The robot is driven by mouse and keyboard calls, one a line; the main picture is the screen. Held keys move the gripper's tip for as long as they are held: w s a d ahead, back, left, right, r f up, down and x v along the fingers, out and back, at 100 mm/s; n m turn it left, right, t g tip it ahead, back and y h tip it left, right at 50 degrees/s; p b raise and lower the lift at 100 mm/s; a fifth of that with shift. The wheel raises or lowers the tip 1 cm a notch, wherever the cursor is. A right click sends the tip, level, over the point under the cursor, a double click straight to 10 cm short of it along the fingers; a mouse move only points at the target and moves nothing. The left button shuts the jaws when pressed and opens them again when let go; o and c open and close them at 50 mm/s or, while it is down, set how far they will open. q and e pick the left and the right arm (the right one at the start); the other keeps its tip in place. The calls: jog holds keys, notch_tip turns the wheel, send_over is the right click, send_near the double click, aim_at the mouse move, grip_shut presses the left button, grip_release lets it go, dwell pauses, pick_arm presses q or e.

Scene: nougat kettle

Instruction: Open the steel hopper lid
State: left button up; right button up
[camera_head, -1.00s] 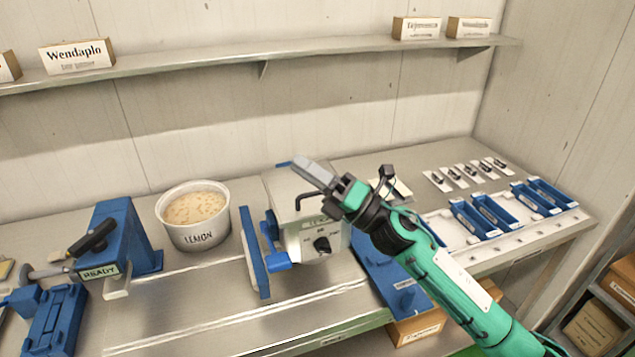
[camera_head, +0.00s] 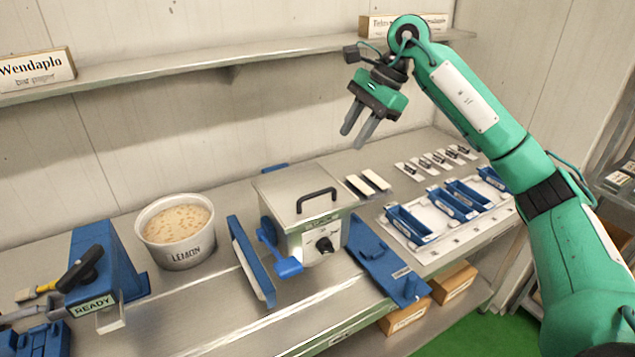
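The steel hopper (camera_head: 300,238) stands on the bench in the middle of the head view. Its flat steel lid (camera_head: 285,198) lies on top and looks shut. A black bar handle (camera_head: 317,198) stands up on the lid. A dark knob (camera_head: 324,245) is on the front face. My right gripper (camera_head: 356,134) hangs above and behind the hopper to the right, fingers pointing down, apart and empty. It does not touch the lid. My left gripper is not in view.
A white LEMON tub (camera_head: 176,232) of pale contents stands left of the hopper. A blue READY device (camera_head: 104,262) is farther left. Blue trays (camera_head: 408,224) and small cards lie right. A wall shelf (camera_head: 200,68) runs behind, near my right gripper's height.

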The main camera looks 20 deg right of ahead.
jog(key=p, duration=0.5)
send_near(328, 191)
jog(key=x, duration=0.3)
jog(key=a+x, duration=0.1)
jog(key=x, duration=0.2)
jog(key=shift+w+r, duration=0.1)
jog(key=shift+w, duration=0.1)
jog(key=shift+x, duration=0.8)
grip_shut()
